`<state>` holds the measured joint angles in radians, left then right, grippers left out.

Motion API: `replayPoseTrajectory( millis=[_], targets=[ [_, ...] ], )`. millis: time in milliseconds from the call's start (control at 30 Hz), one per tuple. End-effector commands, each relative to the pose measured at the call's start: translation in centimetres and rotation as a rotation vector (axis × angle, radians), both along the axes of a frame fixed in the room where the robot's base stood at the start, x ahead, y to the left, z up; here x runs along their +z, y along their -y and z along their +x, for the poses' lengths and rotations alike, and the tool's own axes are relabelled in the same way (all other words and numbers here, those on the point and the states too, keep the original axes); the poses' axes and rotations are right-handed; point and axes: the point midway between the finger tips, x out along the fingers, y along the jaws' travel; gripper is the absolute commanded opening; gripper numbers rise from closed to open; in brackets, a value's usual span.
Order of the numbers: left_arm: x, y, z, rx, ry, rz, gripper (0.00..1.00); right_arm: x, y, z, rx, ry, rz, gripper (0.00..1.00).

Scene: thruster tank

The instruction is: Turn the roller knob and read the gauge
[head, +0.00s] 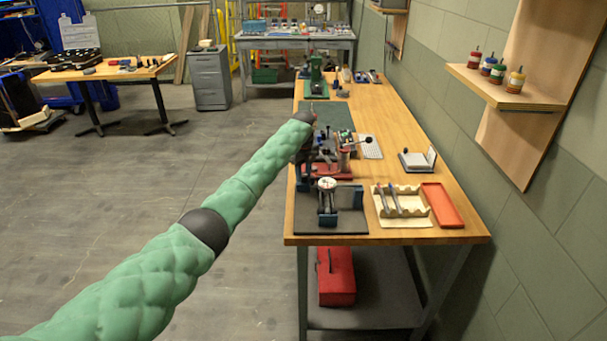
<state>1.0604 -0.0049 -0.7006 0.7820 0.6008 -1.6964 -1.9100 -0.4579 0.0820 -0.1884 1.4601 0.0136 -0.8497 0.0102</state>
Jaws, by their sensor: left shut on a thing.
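My left gripper (304,178) hangs at the left edge of the wooden workbench, beside a small device with a red base (338,170). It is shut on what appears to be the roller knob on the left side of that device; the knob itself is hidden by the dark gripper. A gauge with a round white dial (327,184) stands just in front, on a dark mat; its reading is too small to make out. My right gripper is out of view.
A cream tray (412,217) with tools and an orange tray (442,205) lie at the bench's near right. A green machine (315,77) stands farther back. A red toolbox (336,276) sits on the lower shelf. The floor left of the bench is clear.

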Motion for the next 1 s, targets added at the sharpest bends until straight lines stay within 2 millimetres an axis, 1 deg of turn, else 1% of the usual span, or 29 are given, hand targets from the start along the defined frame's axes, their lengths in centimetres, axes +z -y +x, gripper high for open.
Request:
replayPoseTrajectory(
  millis=[33, 200, 567, 600, 667, 700, 1000],
  targets=[
    [0.2, -0.1, 0.1, -0.01, 0.004, 0.0, 0.09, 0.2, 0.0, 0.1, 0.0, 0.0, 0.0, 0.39],
    [0.3, -0.1, 0.2, -0.028, 0.004, 0.0, 0.09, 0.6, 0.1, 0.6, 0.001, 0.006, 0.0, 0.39],
    [0.3, -0.1, 0.2, -0.03, 0.006, 0.0, 0.09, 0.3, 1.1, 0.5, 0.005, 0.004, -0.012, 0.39],
    [0.3, -0.1, 0.2, -0.03, 0.006, 0.0, 0.4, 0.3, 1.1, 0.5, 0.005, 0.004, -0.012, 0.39],
    [0.3, -0.1, 0.2, -0.029, 0.004, 0.0, 0.51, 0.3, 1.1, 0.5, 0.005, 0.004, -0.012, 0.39],
    [0.3, -0.1, 0.1, -0.03, 0.004, 0.0, 0.54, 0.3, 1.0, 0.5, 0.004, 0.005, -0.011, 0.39],
    [0.2, 0.0, 0.1, -0.03, 0.002, -0.001, 0.54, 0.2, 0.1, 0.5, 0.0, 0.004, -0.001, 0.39]
  ],
)
